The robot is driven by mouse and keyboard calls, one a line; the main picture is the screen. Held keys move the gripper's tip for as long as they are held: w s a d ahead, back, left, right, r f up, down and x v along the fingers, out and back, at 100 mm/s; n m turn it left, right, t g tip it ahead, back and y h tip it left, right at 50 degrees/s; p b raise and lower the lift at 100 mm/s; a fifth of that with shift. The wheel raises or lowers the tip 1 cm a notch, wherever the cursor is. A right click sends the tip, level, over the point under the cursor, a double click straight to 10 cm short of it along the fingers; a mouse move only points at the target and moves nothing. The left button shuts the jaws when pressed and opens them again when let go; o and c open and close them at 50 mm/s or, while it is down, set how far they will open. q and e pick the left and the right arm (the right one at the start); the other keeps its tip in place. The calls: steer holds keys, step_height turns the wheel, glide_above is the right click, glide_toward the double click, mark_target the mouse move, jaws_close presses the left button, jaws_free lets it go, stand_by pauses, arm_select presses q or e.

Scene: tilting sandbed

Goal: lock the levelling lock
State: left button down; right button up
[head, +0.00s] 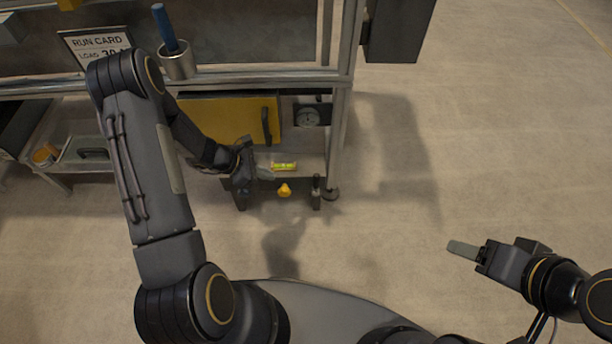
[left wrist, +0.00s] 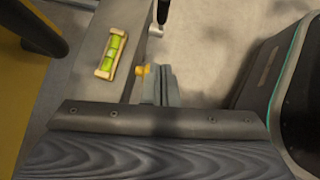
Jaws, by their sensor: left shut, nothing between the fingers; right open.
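A yellow knob (head: 285,190) sits on the front of the dark rail (head: 300,188) below the bench; its edge also shows beside my fingers in the left wrist view (left wrist: 142,69). A small black upright lever (head: 316,184) stands to its right on the rail, and its black grip tops the left wrist view (left wrist: 162,12). I cannot tell which of them is the levelling lock. My left gripper (head: 264,174) is shut and empty, just left of the knob; its fingertips (left wrist: 160,86) appear close beside it. My right gripper (head: 464,250) is open and empty over the floor.
A yellow-green spirit level (head: 284,166) lies on the ledge behind the rail. A yellow panel (head: 220,118) with a black handle and a round dial (head: 309,117) are behind. A metal cup (head: 177,62) holds a blue handle. The floor at right is clear.

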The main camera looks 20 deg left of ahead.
arm_select(q)
steer(key=b, duration=0.5)
glide_toward(316, 185)
steer(key=f, duration=0.1)
steer(key=w+d+f, duration=0.1)
steer(key=f, duration=0.1)
steer(key=w+d+f, duration=0.1)
steer(key=shift+w+d+f, duration=0.2)
steer(key=shift+d+f, duration=0.05)
steer(key=shift+f, duration=0.1)
